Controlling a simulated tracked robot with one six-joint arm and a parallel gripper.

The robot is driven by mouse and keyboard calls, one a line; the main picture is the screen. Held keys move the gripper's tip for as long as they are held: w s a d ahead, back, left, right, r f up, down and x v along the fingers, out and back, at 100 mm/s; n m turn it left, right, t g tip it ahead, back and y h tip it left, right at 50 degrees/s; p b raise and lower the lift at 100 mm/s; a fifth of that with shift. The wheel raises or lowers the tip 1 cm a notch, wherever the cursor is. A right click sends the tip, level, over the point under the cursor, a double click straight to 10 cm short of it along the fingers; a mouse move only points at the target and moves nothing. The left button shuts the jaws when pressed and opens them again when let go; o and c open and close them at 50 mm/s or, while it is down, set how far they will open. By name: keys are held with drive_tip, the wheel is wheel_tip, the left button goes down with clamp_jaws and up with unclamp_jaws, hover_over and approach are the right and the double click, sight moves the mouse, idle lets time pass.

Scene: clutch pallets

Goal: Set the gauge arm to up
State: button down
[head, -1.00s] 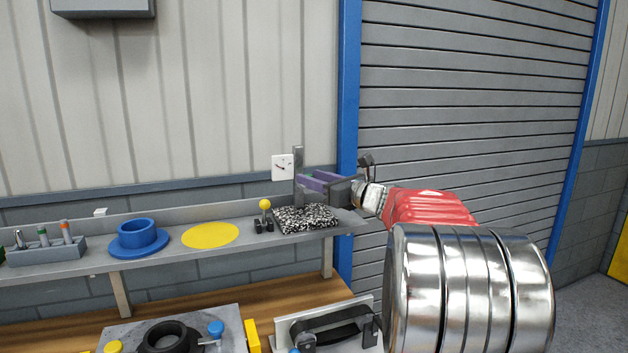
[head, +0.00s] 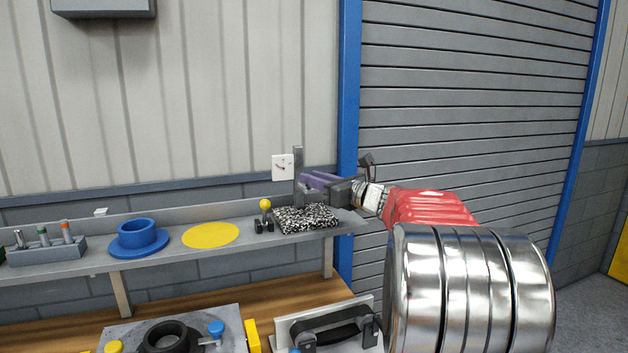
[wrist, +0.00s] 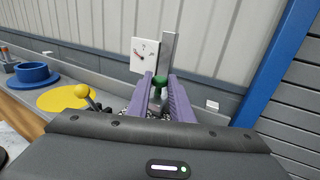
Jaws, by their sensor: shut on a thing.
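The gauge stands on a black-and-white speckled block (head: 305,222) at the right end of the shelf, with an upright grey post (head: 298,165) and a square white dial (head: 283,167) left of it. In the wrist view the dial (wrist: 145,54) and post (wrist: 168,50) rise just beyond my fingers. A green knob (wrist: 160,80), apparently on the gauge arm, sits between my purple fingertips. My gripper (head: 308,183) comes in from the right at post height and is shut on this knob. In the head view my fingers hide the knob, and the arm's tilt cannot be told.
A small lever with a yellow ball (head: 265,204) stands close left of the block. Further left on the shelf (head: 190,256) are a yellow disc (head: 210,235), a blue flanged ring (head: 138,235) and a tool holder (head: 45,248). A blue door post (head: 348,100) stands behind my gripper.

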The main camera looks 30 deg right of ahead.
drive_tip(key=shift+r, duration=1.4)
drive_tip(key=c, duration=1.6)
unclamp_jaws()
drive_tip(key=shift+f, duration=0.1)
drive_tip(key=shift+s, duration=0.1)
drive_tip(key=s, duration=0.4)
drive_tip(key=s+d, duration=0.1)
drive_tip(key=s, duration=0.4)
drive_tip(key=s+d, duration=0.1)
drive_tip(key=s, duration=0.3)
drive_tip(key=shift+s, duration=0.3)
